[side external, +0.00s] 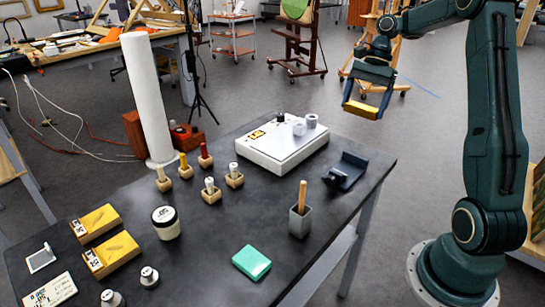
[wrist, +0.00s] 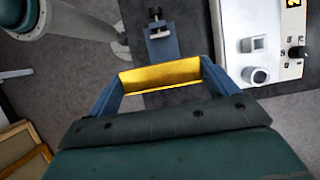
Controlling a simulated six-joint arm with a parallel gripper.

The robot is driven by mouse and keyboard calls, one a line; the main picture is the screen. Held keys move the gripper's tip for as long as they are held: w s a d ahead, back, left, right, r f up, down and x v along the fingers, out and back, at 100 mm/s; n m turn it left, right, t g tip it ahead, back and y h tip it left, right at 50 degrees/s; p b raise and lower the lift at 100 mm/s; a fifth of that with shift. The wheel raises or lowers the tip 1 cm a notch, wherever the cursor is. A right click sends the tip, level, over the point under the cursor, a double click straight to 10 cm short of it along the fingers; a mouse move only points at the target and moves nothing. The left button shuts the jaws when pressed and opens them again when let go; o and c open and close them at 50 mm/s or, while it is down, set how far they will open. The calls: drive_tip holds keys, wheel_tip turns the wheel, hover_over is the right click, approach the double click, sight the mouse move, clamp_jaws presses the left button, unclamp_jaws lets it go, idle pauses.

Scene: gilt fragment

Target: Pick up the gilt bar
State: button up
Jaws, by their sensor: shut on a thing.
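The gilt bar (side external: 360,109) is a short golden bar, held up in the air above and behind the dark table's right end. My gripper (side external: 366,98) is shut on it, with one blue finger at each end of the bar. In the wrist view the gilt bar (wrist: 160,75) spans the gap between the two fingertips of my gripper (wrist: 160,80), its long side facing the camera. Nothing touches the bar except the fingers.
A dark blue holder (side external: 345,170) stands at the table's right edge, beside a white box with knobs (side external: 285,145). Small wooden stands with vials, a grey cup (side external: 300,220) with a wooden handle, a green block (side external: 251,262), a jar (side external: 166,222) and yellow boxes occupy the dark table (side external: 215,250).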

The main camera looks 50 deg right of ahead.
drive_tip(key=shift+r, duration=1.1)
drive_tip(key=shift+r, duration=0.1)
